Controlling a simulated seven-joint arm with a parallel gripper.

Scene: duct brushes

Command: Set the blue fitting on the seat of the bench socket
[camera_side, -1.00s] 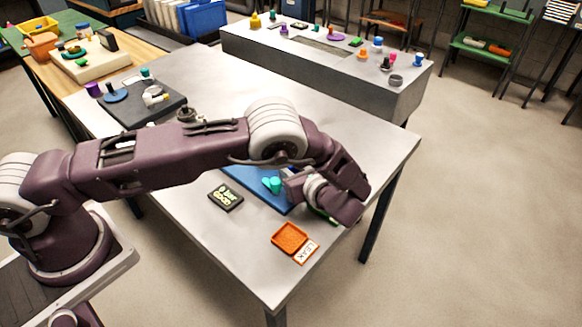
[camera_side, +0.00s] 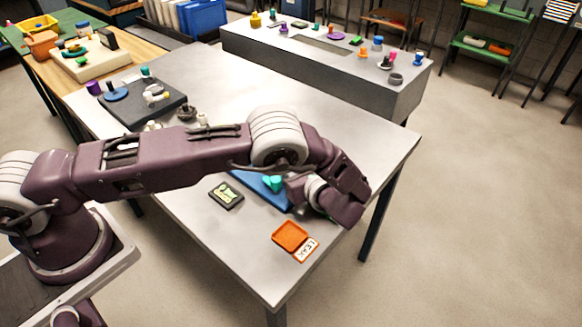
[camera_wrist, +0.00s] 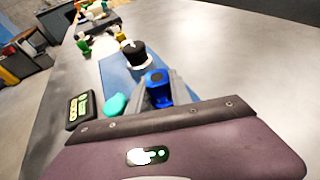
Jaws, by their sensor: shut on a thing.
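The blue fitting (camera_wrist: 158,88) is between the grey fingers of my gripper (camera_wrist: 160,94) in the wrist view. The gripper is shut on it. Beyond the fitting, a round piece with a black top and white base (camera_wrist: 134,52) stands on a blue board (camera_wrist: 115,72); it may be the bench socket, but I cannot tell. The fitting appears apart from it. The fitting's lower end is hidden. In the side view my gripper (camera_side: 296,190) is low over the blue board (camera_side: 250,183), and my wrist hides the fitting and the board's right part.
A teal piece (camera_wrist: 115,104) is close left of the fingers. A small black display (camera_side: 226,195) lies left of the board. An orange tray (camera_side: 290,236) and a LEAK card (camera_side: 306,250) lie near the front edge. A dark board (camera_side: 130,105) with parts is at back left.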

